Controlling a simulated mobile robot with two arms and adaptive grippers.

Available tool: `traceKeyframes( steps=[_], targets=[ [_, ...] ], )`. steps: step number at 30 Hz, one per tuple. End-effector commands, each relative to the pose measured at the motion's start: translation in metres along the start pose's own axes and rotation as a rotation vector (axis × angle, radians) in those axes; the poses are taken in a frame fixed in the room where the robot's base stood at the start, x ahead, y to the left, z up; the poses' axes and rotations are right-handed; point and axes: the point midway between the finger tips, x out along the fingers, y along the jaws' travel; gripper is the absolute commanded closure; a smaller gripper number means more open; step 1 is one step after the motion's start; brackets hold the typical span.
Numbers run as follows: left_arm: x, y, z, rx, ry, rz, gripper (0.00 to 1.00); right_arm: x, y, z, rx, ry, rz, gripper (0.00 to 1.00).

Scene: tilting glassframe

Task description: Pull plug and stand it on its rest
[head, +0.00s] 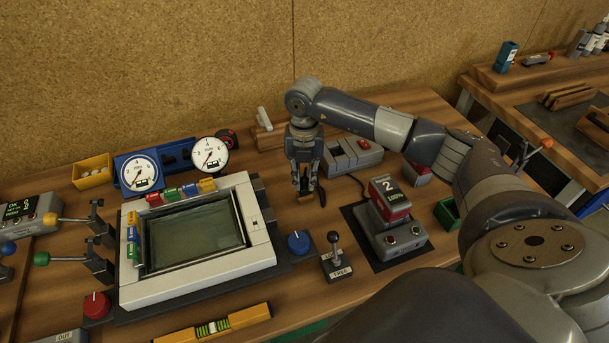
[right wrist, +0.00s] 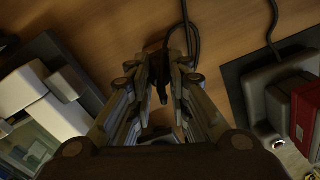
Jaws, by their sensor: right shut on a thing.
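My right gripper (head: 304,190) points down at the table between the framed glass panel and the box marked 2. In the right wrist view its fingers (right wrist: 160,78) are closed around a dark plug (right wrist: 158,68), with a black cable running from it. The fingers hide part of the plug, and I cannot tell whether it touches anything below. I cannot make out for certain which thing is the plug's rest. My left gripper is not in view.
The white-framed panel (head: 255,225) stands left of the gripper. The box marked 2 (head: 389,197) is at right, with a lever switch (head: 335,258) in front. A grey box with a red button (head: 356,155) is behind. Two gauges (head: 209,155) stand at back left.

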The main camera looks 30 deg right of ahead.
Motion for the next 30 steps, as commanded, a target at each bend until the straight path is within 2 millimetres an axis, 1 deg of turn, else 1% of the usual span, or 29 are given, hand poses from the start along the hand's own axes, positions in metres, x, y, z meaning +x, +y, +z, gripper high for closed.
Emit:
traceKeyframes(
  steps=[11, 12, 15, 26, 29, 30],
  targets=[
    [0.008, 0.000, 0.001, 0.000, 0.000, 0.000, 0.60, 0.011, 0.000, 0.000, 0.000, 0.000, -0.001, 1.00],
    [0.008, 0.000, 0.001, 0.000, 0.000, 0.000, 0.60, 0.011, 0.000, 0.000, 0.000, 0.000, 0.000, 0.80],
    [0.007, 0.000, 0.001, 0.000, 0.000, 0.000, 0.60, 0.010, 0.000, 0.000, 0.000, 0.000, 0.000, 0.59],
    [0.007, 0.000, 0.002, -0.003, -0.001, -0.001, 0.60, 0.008, 0.000, 0.000, 0.000, 0.000, 0.000, 0.59],
    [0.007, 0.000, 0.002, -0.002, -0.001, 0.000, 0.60, -0.001, 0.000, 0.001, 0.000, -0.002, 0.001, 0.59],
    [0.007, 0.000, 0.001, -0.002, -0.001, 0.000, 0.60, -0.007, 0.001, 0.001, 0.000, -0.003, 0.002, 0.59]
  ],
)
